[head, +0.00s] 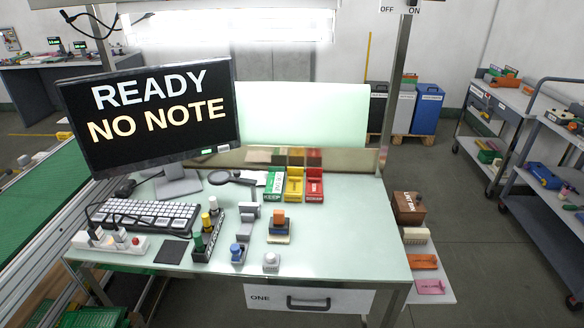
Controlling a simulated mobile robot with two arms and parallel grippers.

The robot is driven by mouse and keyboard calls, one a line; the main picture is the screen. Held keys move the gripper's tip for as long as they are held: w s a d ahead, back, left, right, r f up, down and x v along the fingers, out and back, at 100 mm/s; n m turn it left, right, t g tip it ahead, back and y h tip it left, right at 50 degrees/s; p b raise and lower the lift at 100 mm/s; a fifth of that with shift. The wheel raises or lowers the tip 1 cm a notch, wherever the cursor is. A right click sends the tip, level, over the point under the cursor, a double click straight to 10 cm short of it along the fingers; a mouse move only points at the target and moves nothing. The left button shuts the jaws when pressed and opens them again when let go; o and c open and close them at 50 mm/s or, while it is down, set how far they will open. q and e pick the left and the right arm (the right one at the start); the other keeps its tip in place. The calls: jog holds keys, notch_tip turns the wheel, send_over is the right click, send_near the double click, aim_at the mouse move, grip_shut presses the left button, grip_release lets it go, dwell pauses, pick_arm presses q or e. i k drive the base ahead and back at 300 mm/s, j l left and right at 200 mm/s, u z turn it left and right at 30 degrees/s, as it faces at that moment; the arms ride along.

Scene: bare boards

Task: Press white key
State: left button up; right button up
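A dark block (209,236) on the pale green table carries a row of upright coloured pegs or keys. The white one (213,203) is at the far end, the yellow one (206,221) in the middle and the green one (198,241) at the near end. A keyboard (146,217) with many white keys lies to the left. The monitor (150,112) behind reads "READY" and "NO NOTE". Neither of my grippers is in view.
Right of the block stand a grey piece with a blue knob (236,250), a light grey dome (271,260) and an orange-topped stack (279,220). A power strip (108,242) lies front left. Green, yellow and red trays (314,190) stand behind. The table's front right is clear.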

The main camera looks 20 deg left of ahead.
aim_at(224, 148)
jog(key=u, duration=1.3)
